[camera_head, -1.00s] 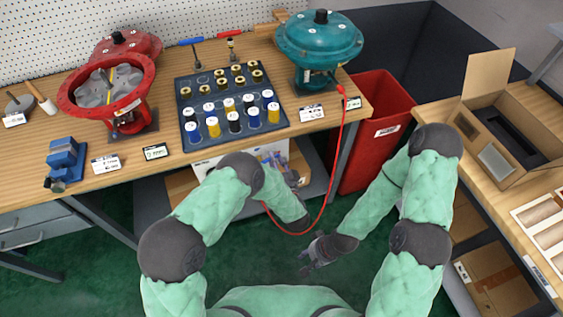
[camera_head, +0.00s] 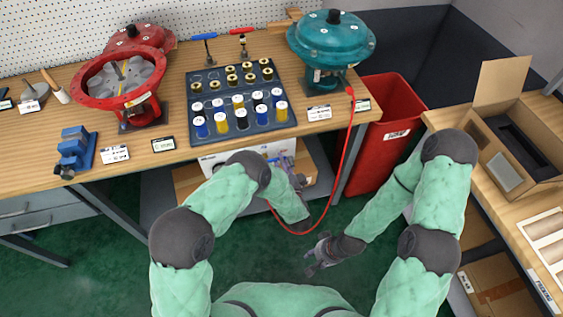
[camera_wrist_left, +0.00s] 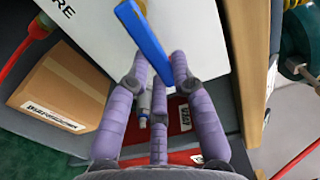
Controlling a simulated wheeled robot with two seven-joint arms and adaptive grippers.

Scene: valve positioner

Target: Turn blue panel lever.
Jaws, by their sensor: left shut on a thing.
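The blue lever (camera_wrist_left: 146,45) is a flat bar standing out from a white panel (camera_wrist_left: 90,25) in the left wrist view. It runs tilted from the top of the picture down between my fingers. My left gripper (camera_wrist_left: 157,68) is shut on the lever's lower end. In the head view the white panel (camera_head: 280,148) is under the bench front, with my left gripper (camera_head: 296,182) at its right side; my forearm hides part of it, and the lever is hard to make out there. My right gripper (camera_head: 312,257) appears open and empty, low over the green floor.
A red hose (camera_head: 346,165) hangs in a loop close to my left gripper. A red bin (camera_head: 390,115) stands right of the bench leg (camera_head: 341,165). Cardboard boxes (camera_wrist_left: 62,95) lie near the panel. The bench (camera_head: 210,152) carries valves and a dark tray. Floor between my arms is open.

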